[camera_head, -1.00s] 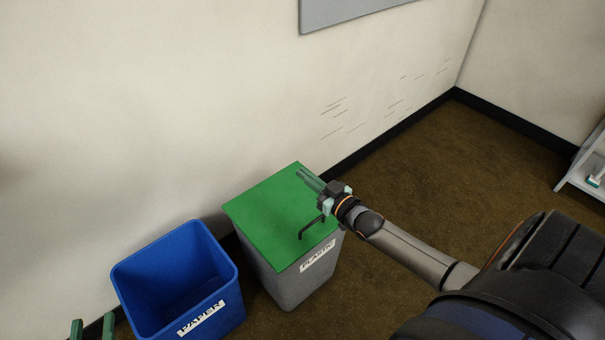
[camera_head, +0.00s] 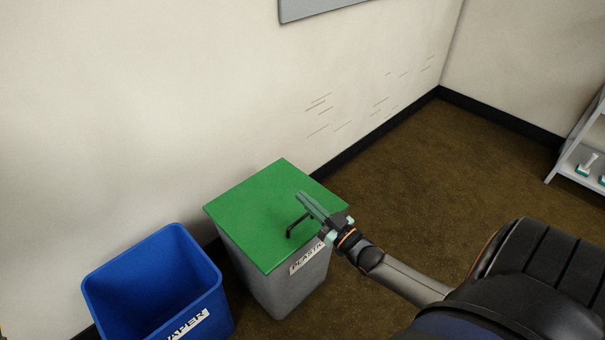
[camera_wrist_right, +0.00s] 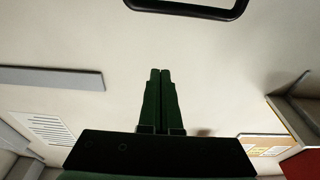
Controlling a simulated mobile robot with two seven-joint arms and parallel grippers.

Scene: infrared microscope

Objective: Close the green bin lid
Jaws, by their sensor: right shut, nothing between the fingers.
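The green lid (camera_head: 255,205) lies flat across the top of the grey bin (camera_head: 280,285) with the "PLASTIC" label in the head view. A black handle (camera_head: 293,228) stands on the lid near its front. My right gripper (camera_head: 301,196) is shut and empty. Its fingers overlap the lid in the head view, just right of the handle; I cannot tell whether they touch the lid. In the right wrist view the two fingers (camera_wrist_right: 160,73) are pressed together, and a black loop (camera_wrist_right: 190,11), probably the handle, shows at the top edge. My left gripper is out of view.
An open blue bin (camera_head: 150,285) labelled "PAPER" stands to the left of the grey bin. The wall (camera_head: 150,100) rises behind both. A grey shelf (camera_head: 575,165) stands at the far right. The brown floor (camera_head: 420,180) between is clear.

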